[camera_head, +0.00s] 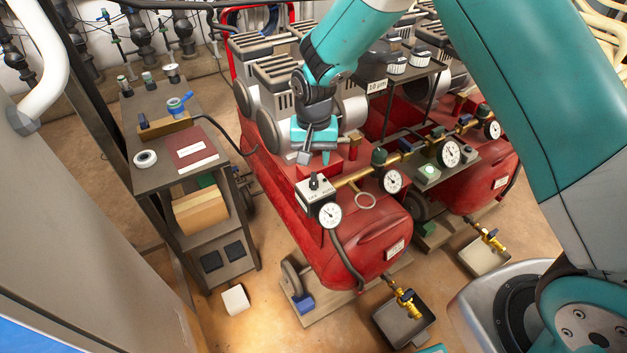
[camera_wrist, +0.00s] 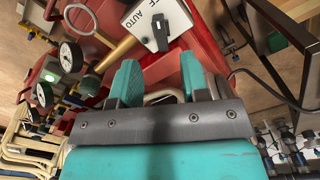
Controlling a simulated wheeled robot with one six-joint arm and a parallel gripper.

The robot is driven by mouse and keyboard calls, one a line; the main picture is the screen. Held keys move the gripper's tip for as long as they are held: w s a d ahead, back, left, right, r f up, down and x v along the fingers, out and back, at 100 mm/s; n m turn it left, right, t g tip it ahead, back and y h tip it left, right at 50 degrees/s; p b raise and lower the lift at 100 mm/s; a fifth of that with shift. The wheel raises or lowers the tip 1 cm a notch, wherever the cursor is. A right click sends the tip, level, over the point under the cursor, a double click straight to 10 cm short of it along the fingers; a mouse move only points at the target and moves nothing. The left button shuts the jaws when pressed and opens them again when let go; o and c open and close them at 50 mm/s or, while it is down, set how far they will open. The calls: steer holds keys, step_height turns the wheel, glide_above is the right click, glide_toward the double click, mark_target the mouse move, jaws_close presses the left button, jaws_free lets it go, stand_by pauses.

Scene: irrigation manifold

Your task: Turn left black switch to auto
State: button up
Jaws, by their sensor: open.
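The left black switch (camera_head: 314,183) is a small knob on a pale control box (camera_head: 317,192) at the near end of the left red compressor tank (camera_head: 370,240). The box carries OFF and AUTO lettering. In the wrist view the black switch (camera_wrist: 160,35) stands between the AUTO print and the partly cut-off OFF print; which mark it points to is unclear. My teal gripper (camera_head: 315,157) is above and behind the box, apart from it. In the wrist view my gripper (camera_wrist: 160,72) is open and empty, with the switch just beyond the gap between the fingertips.
A round gauge (camera_head: 330,215) hangs beside the box, with a brass pipe and another gauge (camera_head: 391,181) to its right. A second box with a green light (camera_head: 427,172) is farther right. A dark shelf cart (camera_head: 160,182) stands left. Open floor lies between cart and tank.

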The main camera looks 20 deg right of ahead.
mark_target(314, 180)
step_height(314, 180, down, 7)
steer(key=shift+f+b, duration=0.2)
steer(key=shift+b, duration=0.25)
jaws_close()
